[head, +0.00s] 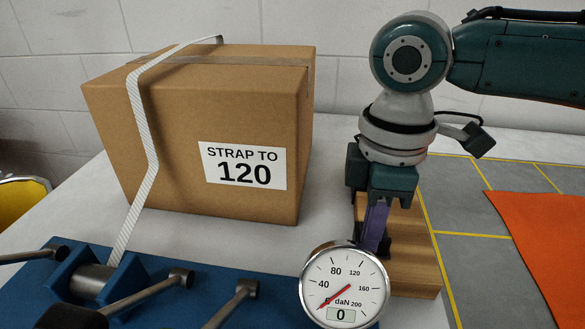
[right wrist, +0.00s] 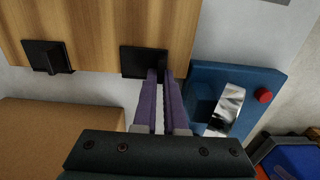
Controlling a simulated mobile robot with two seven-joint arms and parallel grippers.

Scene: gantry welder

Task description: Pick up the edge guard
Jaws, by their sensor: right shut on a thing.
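Two black edge guards are at the wooden block (right wrist: 105,25) in the right wrist view. One edge guard (right wrist: 138,58) is at the tips of my right gripper (right wrist: 158,75). The other edge guard (right wrist: 46,57) sits apart to the left. My right gripper's purple fingers (head: 376,228) point down at the block (head: 412,268) in the head view and are shut on the near guard. That guard is partly hidden behind the fingers and gauge there. I cannot tell whether it is clear of the block. My left gripper is not in view.
A cardboard box (head: 205,110) with a white strap (head: 148,120) over it stands left of the arm. A blue strap tensioner (head: 215,290) with levers and a round gauge (head: 343,288) reading 0 is in front. An orange mat (head: 550,240) lies right.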

